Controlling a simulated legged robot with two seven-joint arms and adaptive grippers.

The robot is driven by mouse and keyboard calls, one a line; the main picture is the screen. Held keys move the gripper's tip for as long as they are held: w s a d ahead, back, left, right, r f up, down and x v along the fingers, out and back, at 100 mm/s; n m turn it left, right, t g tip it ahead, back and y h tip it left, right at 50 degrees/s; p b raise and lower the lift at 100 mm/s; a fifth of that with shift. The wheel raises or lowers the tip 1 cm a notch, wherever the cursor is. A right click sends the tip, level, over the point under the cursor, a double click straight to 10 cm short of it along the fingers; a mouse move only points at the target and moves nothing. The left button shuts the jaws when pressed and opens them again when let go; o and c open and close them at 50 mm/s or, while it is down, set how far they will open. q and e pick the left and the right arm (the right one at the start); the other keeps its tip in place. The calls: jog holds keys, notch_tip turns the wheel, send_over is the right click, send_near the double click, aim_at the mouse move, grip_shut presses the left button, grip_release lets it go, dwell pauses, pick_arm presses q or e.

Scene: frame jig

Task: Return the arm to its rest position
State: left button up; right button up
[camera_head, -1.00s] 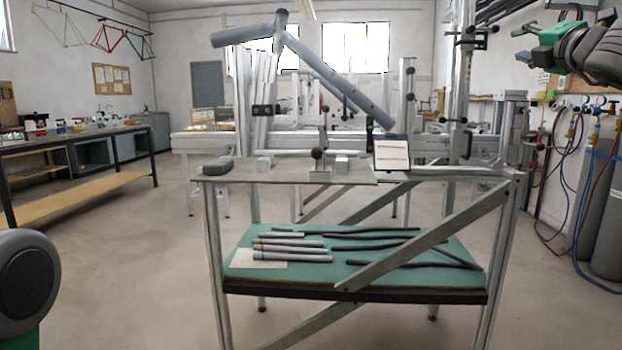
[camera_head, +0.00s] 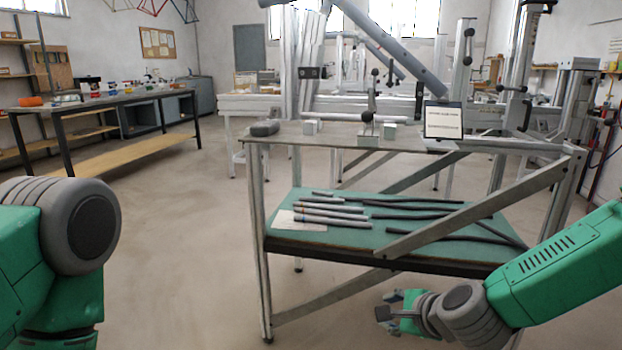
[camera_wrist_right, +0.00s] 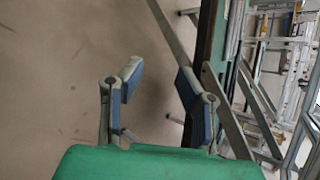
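My right arm (camera_head: 560,265) is green and grey and comes in from the lower right. My right gripper (camera_head: 388,306) hangs low in front of the jig stand, below its green shelf. In the right wrist view the two blue-grey fingers of the right gripper (camera_wrist_right: 160,88) stand apart with only floor between them, so it is open and empty. Part of my left arm (camera_head: 80,225) shows at the left edge of the head view. My left gripper is out of the picture.
The jig stand (camera_head: 258,215) has a grey top and a green shelf (camera_head: 330,238) bearing several tubes (camera_head: 335,212). A small sign (camera_head: 443,121) stands on the top. A workbench (camera_head: 120,97) is at the left. The floor (camera_head: 190,230) between is clear.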

jog(key=s+d+f+n+g+h, duration=0.1)
jog(key=s+d+f+n+g, duration=0.2)
jog(key=s+f+n, duration=0.7)
jog(key=s+d+f+n+g+h, duration=0.1)
jog(key=s+d+f+n+g, duration=0.15)
jog(key=s+f, duration=0.85)
jog(key=s+d+r+n+g+h, duration=0.1)
jog(key=s+d+n, duration=0.2)
jog(key=s, duration=0.4)
jog(key=s+d+n+g+h, duration=0.1)
jog(key=s+d+n+g, duration=0.1)
jog(key=s+d+n, duration=0.3)
notch_tip(320, 180, up, 14)
jog(key=s+a+p, duration=0.1)
jog(key=s+p, duration=0.1)
jog(key=p, duration=1.1)
jog(key=shift+f, duration=0.25)
jog(key=shift+s, duration=0.1)
